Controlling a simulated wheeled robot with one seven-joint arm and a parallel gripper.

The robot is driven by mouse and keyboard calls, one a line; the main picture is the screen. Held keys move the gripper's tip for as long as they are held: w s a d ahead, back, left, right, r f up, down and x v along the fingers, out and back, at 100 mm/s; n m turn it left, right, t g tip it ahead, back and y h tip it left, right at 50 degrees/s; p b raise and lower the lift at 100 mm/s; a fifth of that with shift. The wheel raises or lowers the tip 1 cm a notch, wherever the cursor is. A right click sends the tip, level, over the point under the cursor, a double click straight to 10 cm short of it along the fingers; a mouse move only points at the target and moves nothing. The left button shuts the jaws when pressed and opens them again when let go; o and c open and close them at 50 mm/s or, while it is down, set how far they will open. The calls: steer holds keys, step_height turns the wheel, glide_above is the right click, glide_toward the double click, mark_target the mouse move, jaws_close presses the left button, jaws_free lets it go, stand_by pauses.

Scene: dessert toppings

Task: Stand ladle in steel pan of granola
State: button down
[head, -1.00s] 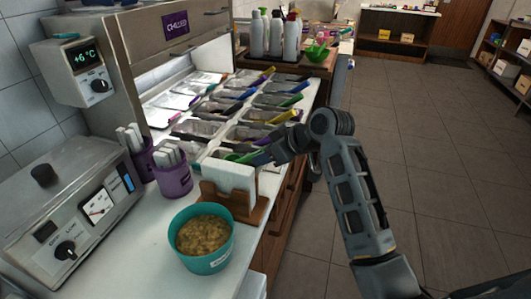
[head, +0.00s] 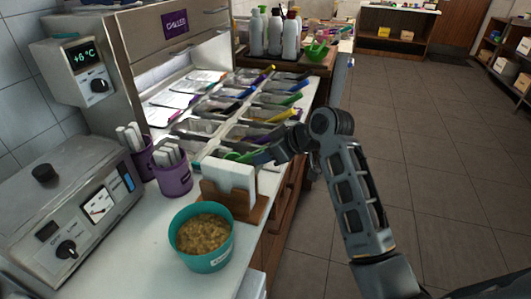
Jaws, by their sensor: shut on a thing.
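My gripper (head: 256,158) is at the near right corner of the chilled rail, low over the front pans. It is shut on a green thing (head: 236,156), which I take to be the ladle. Only a short green part shows left of the fingers, and the rest is hidden. Steel pans (head: 212,126) stand in rows in the rail, with coloured handles sticking out of several. I cannot tell from this view which steel pan holds granola. Whether the ladle touches a pan is also unclear.
A teal tub (head: 207,262) of brown crumbly topping stands on the near counter. Purple cups (head: 172,180) stand to the left. Bottles and a green bowl (head: 317,52) are at the back.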

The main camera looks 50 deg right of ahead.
steer(key=shift+f+b, duration=0.4)
steer(key=shift+f, duration=0.95)
stand_by(1.6)
stand_by(0.8)
steer(key=c, duration=0.7)
jaws_free()
steer(key=shift+c, duration=0.2)
steer(key=shift+o, duration=0.3)
steer(key=o, duration=0.3)
steer(key=shift+o, duration=0.2)
steer(key=shift+p, duration=0.3)
steer(key=shift+r+p, duration=3.6)
steer(key=shift+r, duration=0.45)
